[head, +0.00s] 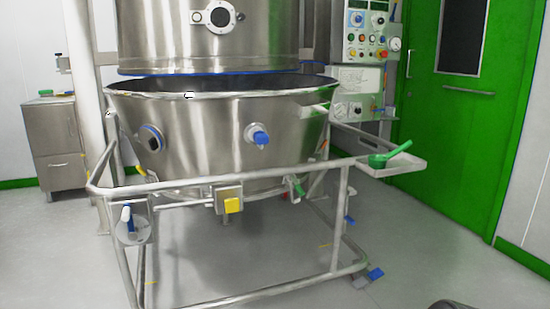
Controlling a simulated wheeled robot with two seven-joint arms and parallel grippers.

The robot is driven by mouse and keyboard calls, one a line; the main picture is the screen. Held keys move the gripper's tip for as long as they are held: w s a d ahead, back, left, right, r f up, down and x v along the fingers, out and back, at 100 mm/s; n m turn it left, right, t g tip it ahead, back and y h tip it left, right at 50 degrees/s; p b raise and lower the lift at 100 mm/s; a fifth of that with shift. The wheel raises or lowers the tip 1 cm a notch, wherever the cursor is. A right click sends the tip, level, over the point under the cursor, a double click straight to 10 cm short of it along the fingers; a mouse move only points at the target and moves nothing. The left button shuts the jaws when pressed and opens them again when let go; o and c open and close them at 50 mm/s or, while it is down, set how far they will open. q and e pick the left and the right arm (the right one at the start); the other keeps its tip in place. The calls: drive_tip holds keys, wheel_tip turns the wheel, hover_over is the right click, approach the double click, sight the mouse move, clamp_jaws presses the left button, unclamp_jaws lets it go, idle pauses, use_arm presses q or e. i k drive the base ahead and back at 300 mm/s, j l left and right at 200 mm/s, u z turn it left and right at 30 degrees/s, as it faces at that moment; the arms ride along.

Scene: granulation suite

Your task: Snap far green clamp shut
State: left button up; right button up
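A small green-handled part (298,189), which looks like a clamp, sits low on the right side of the steel bowl (205,140), behind the trolley's front rail. It is small and partly hidden, so I cannot tell whether it is open or shut. No second green clamp is clearly visible.
The bowl sits in a tubular trolley frame (250,178) with a yellow block (232,205) at its front. A green scoop (390,157) lies on a side tray (400,166). A green door (460,110) is at right. The grey floor (420,240) at right is mostly clear.

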sight(297, 187)
drive_tip(key=i+l+u, duration=0.15)
drive_tip(key=l, duration=0.55)
drive_tip(key=l+u, duration=0.15)
drive_tip(key=l, duration=0.55)
drive_tip(key=l+u, duration=0.15)
drive_tip(key=l, duration=0.55)
drive_tip(key=l+u, duration=0.1)
drive_tip(key=l, duration=0.6)
drive_tip(key=l+u, duration=0.15)
drive_tip(key=l, duration=0.6)
drive_tip(key=l+u, duration=0.15)
drive_tip(key=l, duration=0.55)
drive_tip(key=k+l+u, duration=0.15)
drive_tip(key=l, duration=0.5)
drive_tip(key=i+j, duration=1.05)
drive_tip(key=i, duration=0.2)
